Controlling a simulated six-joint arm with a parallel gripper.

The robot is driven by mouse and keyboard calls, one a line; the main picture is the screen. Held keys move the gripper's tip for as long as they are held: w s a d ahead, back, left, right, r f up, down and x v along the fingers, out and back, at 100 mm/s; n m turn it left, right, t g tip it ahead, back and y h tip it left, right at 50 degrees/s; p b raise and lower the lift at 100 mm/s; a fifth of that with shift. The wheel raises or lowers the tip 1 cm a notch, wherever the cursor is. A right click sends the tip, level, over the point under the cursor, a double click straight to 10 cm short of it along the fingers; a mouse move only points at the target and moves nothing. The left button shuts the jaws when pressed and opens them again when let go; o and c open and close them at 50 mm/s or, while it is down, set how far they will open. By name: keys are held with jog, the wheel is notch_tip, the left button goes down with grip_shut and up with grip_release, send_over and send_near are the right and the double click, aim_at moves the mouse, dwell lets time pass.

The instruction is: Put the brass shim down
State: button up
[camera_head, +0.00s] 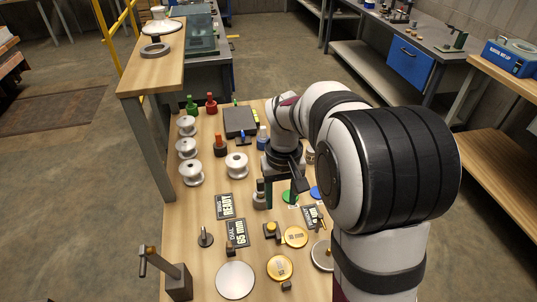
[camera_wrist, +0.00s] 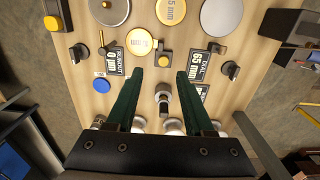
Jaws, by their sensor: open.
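Two round brass shims with "mm" markings lie flat on the wooden bench. One (camera_head: 295,236) is beside a small black block with a yellow top (camera_head: 270,230), and the other (camera_head: 280,267) is nearer the front. In the wrist view they show as one shim (camera_wrist: 139,41) near the top centre and another shim (camera_wrist: 171,12) at the top edge. My gripper (camera_wrist: 160,73) is open, its two dark green fingers wide apart. No shim is between them. The fingers point down above the bench, farther back than both shims.
A grey stepped post (camera_wrist: 163,97) shows between the fingers. A "DIAL 65 mm" sign (camera_head: 237,233), a "READY" sign (camera_head: 224,206) and a large silver disc (camera_head: 235,281) lie around. White insulators (camera_head: 237,164) stand behind. A blue disc (camera_wrist: 101,86) lies at left.

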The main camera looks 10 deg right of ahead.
aim_at(279, 235)
notch_tip(279, 235, down, 16)
jog(key=shift+r, duration=0.1)
grip_shut()
dwell(0.3)
